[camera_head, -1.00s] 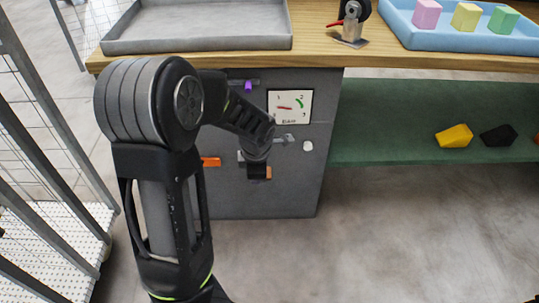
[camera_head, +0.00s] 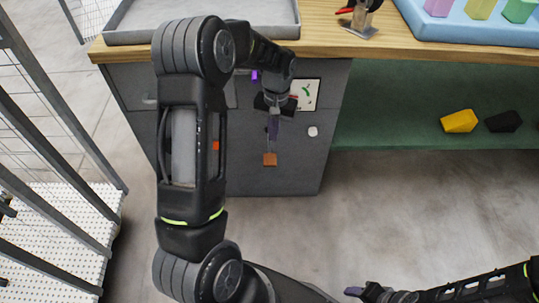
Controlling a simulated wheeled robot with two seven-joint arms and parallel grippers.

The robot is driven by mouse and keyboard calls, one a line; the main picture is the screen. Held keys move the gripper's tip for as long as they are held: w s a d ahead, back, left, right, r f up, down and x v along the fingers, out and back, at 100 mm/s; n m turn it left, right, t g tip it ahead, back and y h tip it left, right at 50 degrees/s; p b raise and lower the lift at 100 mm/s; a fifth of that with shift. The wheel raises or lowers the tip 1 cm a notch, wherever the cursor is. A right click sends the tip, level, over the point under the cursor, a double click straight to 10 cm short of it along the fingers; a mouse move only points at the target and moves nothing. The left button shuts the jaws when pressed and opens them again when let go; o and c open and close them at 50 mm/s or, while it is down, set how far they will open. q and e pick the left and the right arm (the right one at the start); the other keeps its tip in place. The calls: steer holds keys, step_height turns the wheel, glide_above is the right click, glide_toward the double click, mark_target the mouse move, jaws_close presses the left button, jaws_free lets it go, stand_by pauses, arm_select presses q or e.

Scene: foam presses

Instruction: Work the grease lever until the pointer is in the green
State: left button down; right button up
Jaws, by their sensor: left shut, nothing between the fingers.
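The grey cabinet under the bench carries a white gauge plate (camera_head: 305,94) with a green arc. My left wrist covers its left side, so only a bit of red shows there and the pointer's reading cannot be made out. My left gripper (camera_head: 273,128) is shut and empty, pointing down in front of the cabinet, just left of and below the gauge. An orange-brown block (camera_head: 270,160), seemingly the lever's end, shows just below the fingertips. Whether they touch cannot be told. My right gripper (camera_head: 358,292) is low at the bottom edge, its jaws unclear.
A white knob (camera_head: 313,131) and a purple piece (camera_head: 255,75) sit on the cabinet front. A grey tray (camera_head: 200,31) and a blue tray (camera_head: 470,40) stand on the wooden bench. A green shelf (camera_head: 400,105) holds yellow and black blocks. Wire fencing stands at left.

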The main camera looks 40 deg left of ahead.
mark_target(272, 157)
arm_select(q)
steer(key=m, duration=0.2)
steer(key=shift+s+m, duration=0.3)
steer(key=shift+f, duration=0.1)
steer(key=f+b, duration=0.1)
steer(key=f, duration=0.1)
steer(key=f+b, duration=0.4)
steer(key=shift+s+d+f, duration=0.1)
steer(key=shift+s+f, duration=0.2)
steer(key=shift+f, duration=0.05)
steer(key=shift+f+b, duration=1.55)
steer(key=shift+f, duration=0.75)
steer(key=shift+r, duration=0.1)
